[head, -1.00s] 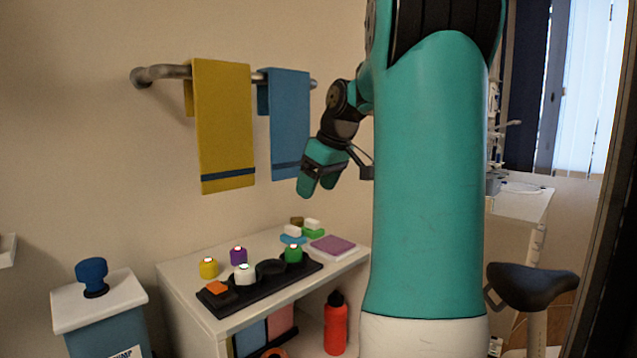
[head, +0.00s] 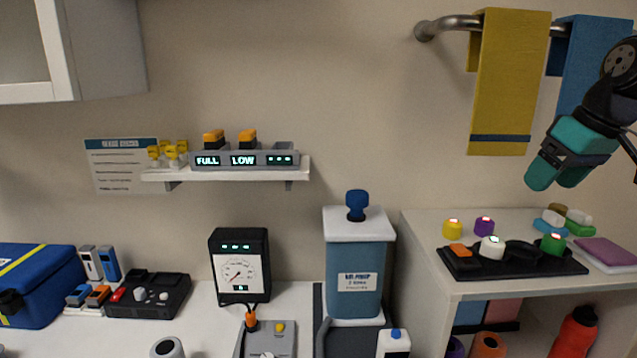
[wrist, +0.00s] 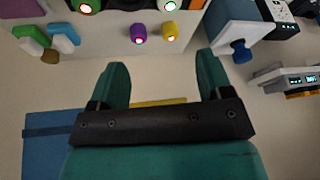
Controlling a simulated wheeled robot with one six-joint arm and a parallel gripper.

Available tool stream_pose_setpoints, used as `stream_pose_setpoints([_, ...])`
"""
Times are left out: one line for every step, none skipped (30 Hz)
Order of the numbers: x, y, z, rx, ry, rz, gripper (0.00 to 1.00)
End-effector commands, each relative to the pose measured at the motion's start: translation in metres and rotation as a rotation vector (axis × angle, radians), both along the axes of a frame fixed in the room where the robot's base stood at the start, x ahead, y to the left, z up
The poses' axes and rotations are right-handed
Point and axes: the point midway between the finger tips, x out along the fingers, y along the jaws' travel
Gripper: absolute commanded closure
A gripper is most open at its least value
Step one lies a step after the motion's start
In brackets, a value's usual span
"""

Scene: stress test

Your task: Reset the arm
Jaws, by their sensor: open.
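My gripper (head: 558,179) is teal with dark joints and hangs at the right of the head view, in front of the blue towel. Its two fingers point down and left, above the white shelf unit. In the wrist view my gripper (wrist: 160,82) shows both teal fingers spread apart with nothing between them. The yellow towel (head: 508,85) and blue towel (head: 583,70) hang on a metal rail (head: 450,26) beside and behind the arm. The blue towel (wrist: 50,150) also shows at the lower left of the wrist view.
The white shelf unit (head: 425,265) holds a black tray (head: 545,268) with several coloured pieces. A blue pump container (head: 358,265) stands left of it. A wall shelf (head: 235,173), a gauge (head: 239,272) and a blue bag (head: 35,285) are farther left. Open air surrounds the fingers.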

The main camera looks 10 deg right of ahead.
Motion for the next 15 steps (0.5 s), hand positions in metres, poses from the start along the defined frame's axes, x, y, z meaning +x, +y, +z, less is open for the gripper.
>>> stream_pose_setpoints([0.008, 0.042, -0.008, 0.025, 0.012, 0.069, 0.27])
stream_pose_setpoints([0.01, 0.065, -0.014, 0.039, 0.019, 0.101, 0.27])
stream_pose_setpoints([0.011, 0.095, -0.021, 0.058, 0.03, 0.145, 0.27])
stream_pose_setpoints([0.009, 0.117, -0.026, 0.072, 0.04, 0.178, 0.27])
stream_pose_setpoints([0.006, 0.139, -0.031, 0.085, 0.05, 0.209, 0.27])
stream_pose_setpoints([-0.001, 0.167, -0.039, 0.099, 0.068, 0.253, 0.27])
stream_pose_setpoints([-0.007, 0.187, -0.044, 0.11, 0.08, 0.283, 0.27])
stream_pose_setpoints([-0.015, 0.206, -0.05, 0.12, 0.093, 0.316, 0.27])
stream_pose_setpoints([-0.027, 0.23, -0.057, 0.131, 0.112, 0.359, 0.27])
stream_pose_setpoints([-0.037, 0.247, -0.063, 0.139, 0.127, 0.388, 0.27])
stream_pose_setpoints([-0.048, 0.262, -0.068, 0.145, 0.14, 0.417, 0.27])
stream_pose_setpoints([-0.063, 0.279, -0.075, 0.15, 0.161, 0.454, 0.27])
stream_pose_setpoints([-0.074, 0.29, -0.079, 0.154, 0.172, 0.478, 0.27])
stream_pose_setpoints([-0.084, 0.3, -0.084, 0.157, 0.186, 0.502, 0.27])
stream_pose_setpoints([-0.098, 0.31, -0.089, 0.159, 0.202, 0.529, 0.27])
